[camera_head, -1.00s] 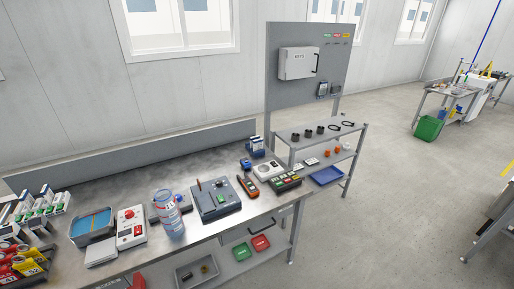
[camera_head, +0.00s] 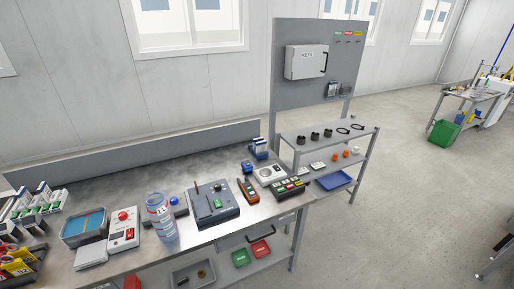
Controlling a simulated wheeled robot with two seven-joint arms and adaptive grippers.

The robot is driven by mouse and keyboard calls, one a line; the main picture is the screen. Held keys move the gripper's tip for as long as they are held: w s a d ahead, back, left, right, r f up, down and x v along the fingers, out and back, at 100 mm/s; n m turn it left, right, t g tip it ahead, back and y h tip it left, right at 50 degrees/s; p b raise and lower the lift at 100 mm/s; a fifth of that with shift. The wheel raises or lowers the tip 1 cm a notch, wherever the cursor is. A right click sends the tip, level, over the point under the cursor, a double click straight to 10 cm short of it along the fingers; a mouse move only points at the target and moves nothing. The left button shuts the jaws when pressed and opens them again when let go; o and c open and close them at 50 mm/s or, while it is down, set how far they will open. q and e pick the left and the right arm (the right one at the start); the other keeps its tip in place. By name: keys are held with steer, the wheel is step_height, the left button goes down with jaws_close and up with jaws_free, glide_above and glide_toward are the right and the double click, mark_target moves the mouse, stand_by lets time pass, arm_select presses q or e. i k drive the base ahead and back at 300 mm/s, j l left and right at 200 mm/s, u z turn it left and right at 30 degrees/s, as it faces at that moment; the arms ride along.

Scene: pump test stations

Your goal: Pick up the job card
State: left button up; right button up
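I cannot single out the job card for certain. A flat pale card-like piece (camera_head: 91,255) lies on the workbench (camera_head: 143,183) near its front edge, just in front of a tray with blue and orange contents (camera_head: 84,227). Any writing on it is too small to read. Neither of my grippers shows in the head view.
A clear bottle (camera_head: 161,216), a white box with a red button (camera_head: 123,232) and a dark device (camera_head: 213,204) stand along the bench. A shelf rack with a KEYS cabinet (camera_head: 306,62) stands right of it. A green bin (camera_head: 443,134) is far right. The floor between is clear.

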mark_target(261, 146)
steer(key=i+l+u, duration=0.35)
steer(key=l, duration=0.2)
steer(key=i+l+u, duration=0.2)
steer(key=l+u, duration=0.2)
steer(key=l, duration=0.2)
steer(key=i+l+u, duration=0.15)
steer(key=l+u, duration=0.2)
steer(key=l, duration=0.35)
steer(key=l+u, duration=0.4)
steer(key=l, duration=0.3)
steer(key=l+u, duration=0.35)
steer(key=l, duration=0.35)
steer(key=k+l+u, duration=0.15)
steer(key=l+u, duration=0.25)
steer(key=l, duration=0.3)
steer(key=k+l+u, duration=0.35)
steer(key=l, duration=0.35)
steer(key=k+l+u, duration=0.2)
steer(key=l+u, duration=0.15)
steer(key=l, duration=0.25)
